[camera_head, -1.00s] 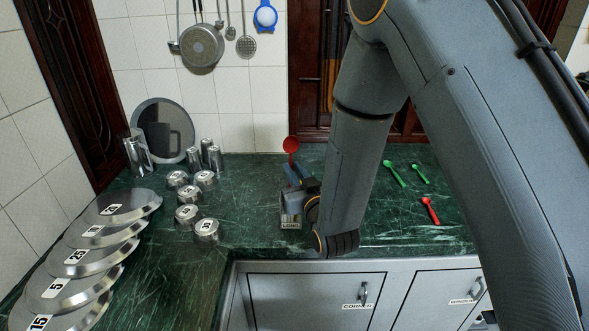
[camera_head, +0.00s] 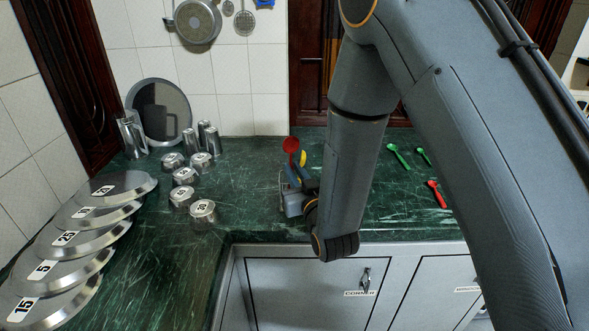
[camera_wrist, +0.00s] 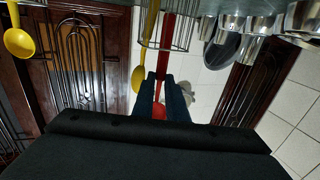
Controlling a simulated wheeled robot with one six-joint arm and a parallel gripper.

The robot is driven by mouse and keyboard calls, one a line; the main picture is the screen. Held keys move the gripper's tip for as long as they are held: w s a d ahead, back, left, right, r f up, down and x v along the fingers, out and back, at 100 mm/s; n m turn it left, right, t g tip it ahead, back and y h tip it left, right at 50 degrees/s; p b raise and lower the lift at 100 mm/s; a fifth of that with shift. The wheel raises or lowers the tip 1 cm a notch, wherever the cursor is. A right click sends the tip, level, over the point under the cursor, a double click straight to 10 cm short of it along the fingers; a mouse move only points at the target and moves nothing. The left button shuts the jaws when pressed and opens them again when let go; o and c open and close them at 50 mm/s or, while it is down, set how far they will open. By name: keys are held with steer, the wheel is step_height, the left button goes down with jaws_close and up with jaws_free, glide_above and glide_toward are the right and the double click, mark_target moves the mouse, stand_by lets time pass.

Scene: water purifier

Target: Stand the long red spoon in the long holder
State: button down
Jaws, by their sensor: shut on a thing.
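The long red spoon (camera_head: 291,145) is upright with its bowl at the top. In the wrist view, which looks upside down, its red handle (camera_wrist: 167,32) runs between my fingers and overlaps the wire holder (camera_wrist: 148,38). The handle's end appears within the wires, but its depth is unclear. The holder also shows in the head view (camera_head: 291,205), at the counter's front part. My gripper (camera_wrist: 159,78) is shut on the spoon between bowl and holder; in the head view it (camera_head: 304,183) is partly hidden by my arm. A yellow spoon (camera_wrist: 138,75) stands close beside the red one.
Another yellow spoon (camera_wrist: 20,42) hangs at the wrist view's left edge. A short red spoon (camera_head: 437,194) and green spoons (camera_head: 399,154) lie on the counter at right. Metal weights (camera_head: 203,211), cups (camera_head: 207,137) and lids (camera_head: 80,240) stand at left. Bare counter (camera_head: 245,180) lies left of the holder.

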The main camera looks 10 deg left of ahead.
steer(key=shift+f, duration=0.45)
steer(key=c, duration=1.7)
jaws_free()
steer(key=shift+v, duration=4.5)
steer(key=shift+f, duration=0.1)
steer(key=shift+w, duration=0.1)
